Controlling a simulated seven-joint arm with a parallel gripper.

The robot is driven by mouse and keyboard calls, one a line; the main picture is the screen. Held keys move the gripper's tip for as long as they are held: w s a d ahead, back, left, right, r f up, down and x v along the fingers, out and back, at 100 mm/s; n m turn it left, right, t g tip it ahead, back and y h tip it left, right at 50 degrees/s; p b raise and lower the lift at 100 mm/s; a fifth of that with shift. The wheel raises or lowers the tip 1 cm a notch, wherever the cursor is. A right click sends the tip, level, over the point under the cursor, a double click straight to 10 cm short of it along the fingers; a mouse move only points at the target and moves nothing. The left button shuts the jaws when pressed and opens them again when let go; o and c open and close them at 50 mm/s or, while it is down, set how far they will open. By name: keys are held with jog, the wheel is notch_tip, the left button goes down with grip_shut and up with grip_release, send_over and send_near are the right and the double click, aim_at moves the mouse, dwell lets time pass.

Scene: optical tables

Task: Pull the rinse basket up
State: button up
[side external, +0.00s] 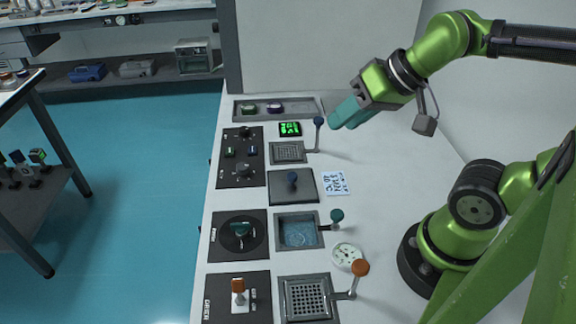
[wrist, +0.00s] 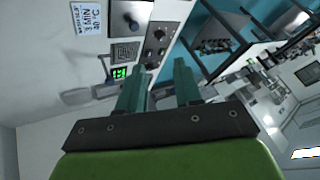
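Three square basins with levers stand in a column on the white bench. The middle basin (side external: 298,231) holds bluish liquid and has a lever with a green knob (side external: 337,215). The near basin (side external: 307,298) shows a perforated plate and a lever with an orange knob (side external: 360,267). I cannot tell which holds the rinse basket. My gripper (side external: 345,113) is in the air to the right of the blue knob. In the wrist view its teal fingers (wrist: 158,88) are apart and empty.
A dark lid with a blue knob (side external: 292,182) lies between the far and middle basins. Dark control panels (side external: 241,157) line the left side. A green lit display (side external: 290,129) and a shallow tray (side external: 310,104) are at the back. A round dial (side external: 347,256) sits near the orange lever.

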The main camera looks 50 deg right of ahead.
aim_at(337, 213)
dwell(0.3)
jog(key=shift+o, duration=2.1)
jog(key=shift+w+a+f, duration=0.1)
jog(key=shift+f, duration=0.25)
jog(key=w+a+f+n+g+h, duration=0.25)
jog(key=w+f+g, duration=0.25)
jog(key=f+g, duration=0.4)
jog(key=s+f+g, duration=0.1)
jog(key=s+f, duration=0.1)
jog(key=f, duration=0.2)
jog(key=s+f+n, duration=0.1)
jog(key=s+f, duration=0.1)
jog(key=f, duration=0.2)
jog(key=s+d+f+g, duration=0.1)
jog(key=s+f, duration=0.1)
jog(key=f, duration=0.3)
jog(key=shift+s+n+g+y, duration=0.25)
jog(key=shift+s+g, duration=0.05)
jog(key=shift+s, duration=0.1)
grip_shut()
